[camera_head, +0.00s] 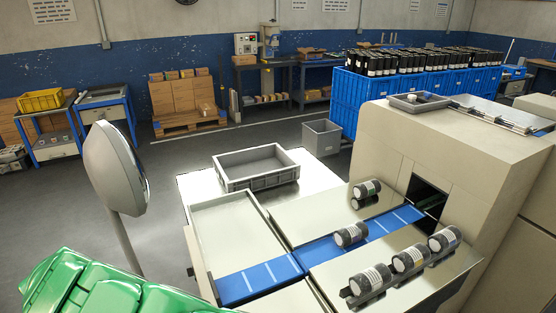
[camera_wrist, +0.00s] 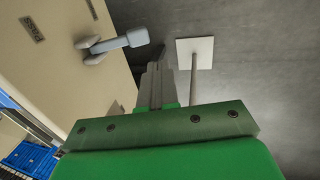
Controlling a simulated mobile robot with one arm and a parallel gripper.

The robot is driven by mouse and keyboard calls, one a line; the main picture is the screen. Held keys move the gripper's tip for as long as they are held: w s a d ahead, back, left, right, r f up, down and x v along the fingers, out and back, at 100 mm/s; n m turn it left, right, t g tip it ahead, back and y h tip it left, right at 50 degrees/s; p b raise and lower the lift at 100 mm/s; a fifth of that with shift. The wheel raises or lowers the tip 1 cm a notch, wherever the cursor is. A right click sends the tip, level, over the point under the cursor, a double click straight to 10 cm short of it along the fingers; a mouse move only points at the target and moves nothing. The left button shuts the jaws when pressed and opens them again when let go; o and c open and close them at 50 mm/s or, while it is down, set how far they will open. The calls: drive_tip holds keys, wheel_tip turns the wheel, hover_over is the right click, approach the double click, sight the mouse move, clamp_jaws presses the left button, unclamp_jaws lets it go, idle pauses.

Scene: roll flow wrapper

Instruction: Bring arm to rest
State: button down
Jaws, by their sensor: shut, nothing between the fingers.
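My gripper (camera_wrist: 156,72) shows in the wrist view, its grey fingers together with nothing between them. It hangs over open grey floor, beside a beige panel. The green wrist body fills the bottom of that view. In the head view a green part of my arm shows at the lower left, and the fingers are out of sight there.
The beige wrapper machine (camera_head: 455,150) has a blue belt (camera_head: 330,250) with dark rolls on and beside it. An empty grey crate (camera_head: 256,167) stands behind. A grey panel on a pole (camera_head: 115,168) rises at left. A blue-grey handle (camera_wrist: 115,43) juts near my fingers.

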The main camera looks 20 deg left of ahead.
drive_tip(key=w+d+r, duration=0.4)
drive_tip(key=w+d, duration=0.1)
drive_tip(key=w, duration=0.1)
drive_tip(key=w+d+r+m, duration=0.1)
drive_tip(key=w+d+r, duration=0.3)
drive_tip(key=w+d, duration=0.1)
drive_tip(key=w+d+r+m, duration=0.1)
drive_tip(key=w+d+r, duration=0.3)
drive_tip(key=w, duration=0.3)
drive_tip(key=shift+w+d+h, duration=0.4)
drive_tip(key=shift+d, duration=0.35)
drive_tip(key=w+d+r+m+g, duration=0.1)
drive_tip(key=d+r, duration=0.3)
drive_tip(key=d, duration=0.6)
drive_tip(key=w+d+r+m, duration=0.1)
drive_tip(key=d+r, duration=0.3)
drive_tip(key=d, duration=0.5)
drive_tip(key=w+d+r+g, duration=0.15)
drive_tip(key=d+r, duration=0.25)
drive_tip(key=d, duration=0.6)
drive_tip(key=s+d+r+m+y, duration=0.1)
drive_tip(key=s+d+m, duration=0.1)
drive_tip(key=s+d, duration=0.8)
drive_tip(key=s+d+r+m+g+y, duration=0.1)
drive_tip(key=s+d+r+m, duration=0.1)
drive_tip(key=s+d, duration=0.8)
drive_tip(key=s+m, duration=0.1)
drive_tip(key=s, duration=0.2)
drive_tip(key=shift+y, duration=0.3)
